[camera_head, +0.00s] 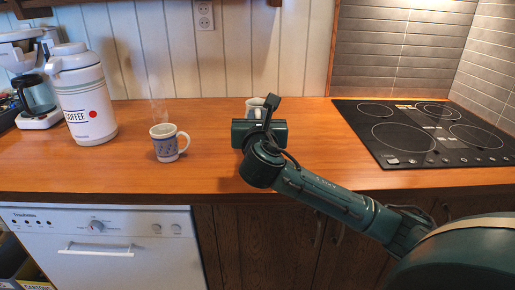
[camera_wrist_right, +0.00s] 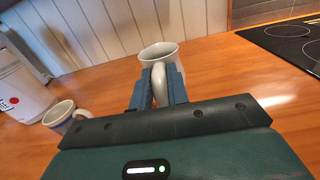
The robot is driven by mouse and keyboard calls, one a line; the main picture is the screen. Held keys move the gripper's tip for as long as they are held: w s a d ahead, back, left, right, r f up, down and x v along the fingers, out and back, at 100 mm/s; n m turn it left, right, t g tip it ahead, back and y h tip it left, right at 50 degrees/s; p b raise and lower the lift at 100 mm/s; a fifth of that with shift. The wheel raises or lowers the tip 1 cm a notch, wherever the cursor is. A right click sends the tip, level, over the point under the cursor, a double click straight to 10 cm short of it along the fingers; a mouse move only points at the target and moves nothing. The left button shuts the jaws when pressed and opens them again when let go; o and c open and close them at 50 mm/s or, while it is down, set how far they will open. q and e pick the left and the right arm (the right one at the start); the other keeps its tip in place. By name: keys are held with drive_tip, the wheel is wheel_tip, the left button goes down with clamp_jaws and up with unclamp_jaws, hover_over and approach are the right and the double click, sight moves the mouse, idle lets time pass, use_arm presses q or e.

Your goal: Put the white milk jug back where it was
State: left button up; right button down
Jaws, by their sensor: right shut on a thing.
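The white milk jug (camera_wrist_right: 160,52) is at the top middle of the right wrist view, with its open rim facing up and its handle toward me. My right gripper (camera_wrist_right: 161,78) is shut on the handle, one blue finger on each side. In the head view a small part of the jug (camera_head: 253,102) shows behind my right gripper (camera_head: 259,122), which hides the rest. The jug looks about upright. I cannot tell whether its base touches the wooden counter (camera_head: 215,130). My left gripper is not in view.
A patterned mug (camera_head: 165,146), steam above it, stands left of my right gripper. A white coffee flask (camera_head: 86,100) and a coffee maker (camera_head: 36,95) are farther left. A black cooktop (camera_head: 420,130) is at right. The counter between mug and gripper is clear.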

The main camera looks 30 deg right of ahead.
wheel_tip(320, 180, down, 3)
drive_tip(key=shift+f, duration=0.15)
wheel_tip(320, 180, down, 3)
drive_tip(key=shift+f+b, duration=0.15)
drive_tip(key=shift+b, duration=0.45)
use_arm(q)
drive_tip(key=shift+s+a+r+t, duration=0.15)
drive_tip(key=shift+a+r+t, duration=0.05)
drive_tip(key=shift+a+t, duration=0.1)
use_arm(e)
drive_tip(key=shift+f, duration=0.1)
drive_tip(key=shift+f, duration=0.2)
drive_tip(key=c, duration=1.4)
unclamp_jaws()
drive_tip(key=shift+o, duration=0.2)
